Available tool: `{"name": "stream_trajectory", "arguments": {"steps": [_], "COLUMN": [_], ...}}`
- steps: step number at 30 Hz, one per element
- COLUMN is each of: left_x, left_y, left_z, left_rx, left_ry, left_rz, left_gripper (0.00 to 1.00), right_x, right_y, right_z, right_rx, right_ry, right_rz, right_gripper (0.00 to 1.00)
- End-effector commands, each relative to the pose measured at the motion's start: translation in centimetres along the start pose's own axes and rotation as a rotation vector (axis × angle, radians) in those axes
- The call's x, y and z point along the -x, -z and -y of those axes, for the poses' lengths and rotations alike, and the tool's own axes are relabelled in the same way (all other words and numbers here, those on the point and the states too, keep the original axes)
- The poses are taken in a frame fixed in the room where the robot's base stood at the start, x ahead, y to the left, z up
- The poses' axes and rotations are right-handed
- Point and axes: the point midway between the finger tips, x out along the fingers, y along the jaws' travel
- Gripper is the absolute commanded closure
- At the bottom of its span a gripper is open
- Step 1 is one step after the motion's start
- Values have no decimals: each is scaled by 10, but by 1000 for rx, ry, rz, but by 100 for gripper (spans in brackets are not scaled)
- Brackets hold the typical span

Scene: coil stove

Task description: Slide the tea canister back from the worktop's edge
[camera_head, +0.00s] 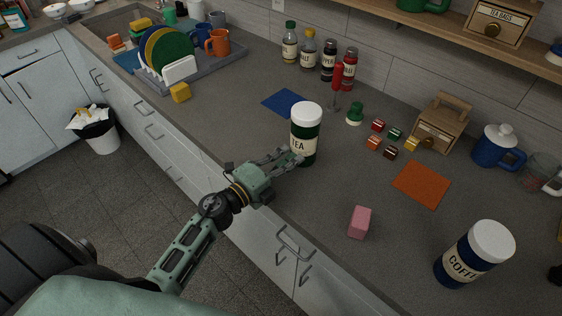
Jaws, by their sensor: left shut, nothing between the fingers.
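The tea canister (305,133) is a dark green cylinder with a white lid and a cream label reading TEA. It stands upright on the grey worktop (240,110), near the front edge. My left gripper (294,158) reaches in from the left over the front edge. Its fingers are shut and empty, with their tips at the canister's lower left side. I cannot tell whether they touch it. My right gripper is not in view.
A blue mat (284,102) lies behind the canister. Several small coloured cubes (378,125), a wooden box (438,125) and an orange mat (422,184) lie to the right. A pink block (360,222) and the coffee canister (474,254) stand nearer the front right. Bottles (309,50) line the wall.

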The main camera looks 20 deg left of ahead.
Motion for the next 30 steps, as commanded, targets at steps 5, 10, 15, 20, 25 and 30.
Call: {"name": "stream_trajectory", "arguments": {"steps": [5, 10, 15, 20, 25, 30], "left_x": [-46, -73, -80, -79, -79, -77], "left_y": [-1, -1, 0, 0, -1, -6], "left_z": [2, 1, 1, 1, 1, 0], "left_rx": [-2, -1, -2, -2, -2, -3], "left_ry": [2, 1, -1, -1, -1, -1], "left_rz": [-1, 0, 0, 0, 0, -1], "left_gripper": [100, 100, 100, 100, 100, 100], "right_x": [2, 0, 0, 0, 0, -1], "right_y": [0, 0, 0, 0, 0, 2], "right_z": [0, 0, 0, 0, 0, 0], "right_rx": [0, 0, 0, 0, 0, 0], "right_ry": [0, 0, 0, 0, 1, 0], "right_rz": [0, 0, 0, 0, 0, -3], "right_gripper": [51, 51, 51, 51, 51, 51]}}
